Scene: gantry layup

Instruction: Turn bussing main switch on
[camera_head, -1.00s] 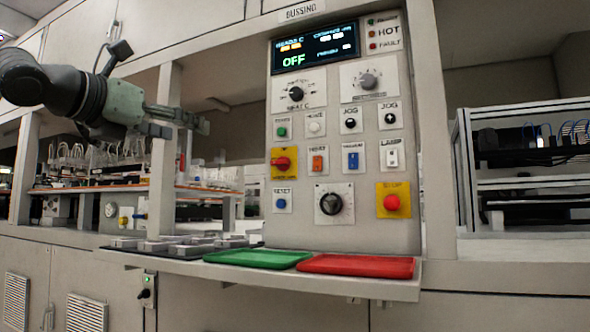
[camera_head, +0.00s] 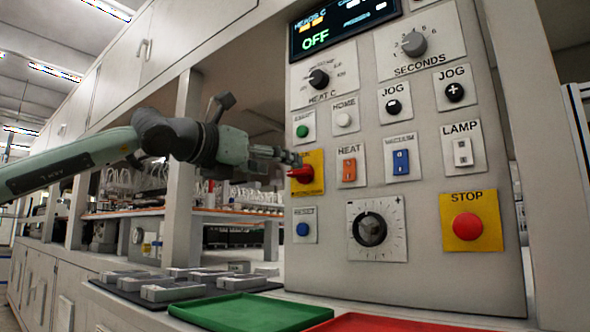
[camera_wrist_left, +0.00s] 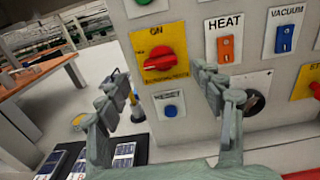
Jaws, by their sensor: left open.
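The main switch is a red rotary knob (camera_head: 302,175) on a yellow plate on the bussing panel (camera_head: 440,110). In the left wrist view the red knob (camera_wrist_left: 160,59) shows near the top middle, its handle lying roughly sideways, with "ON" above it on the plate. My left gripper (camera_head: 290,160) is at the knob's upper left in the head view. In the left wrist view the left gripper (camera_wrist_left: 165,92) has its fingers spread, with the knob above and between the fingertips. I cannot tell whether it touches the knob. The panel display (camera_head: 345,25) reads OFF. My right gripper is not in view.
Near the knob are a green button (camera_head: 302,131), a blue reset button (camera_head: 302,229), an orange heat switch (camera_head: 349,170) and a dial (camera_head: 370,230). A red stop button (camera_head: 467,226) is farther right. Below are a green tray (camera_head: 225,312) and a red tray (camera_head: 385,325).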

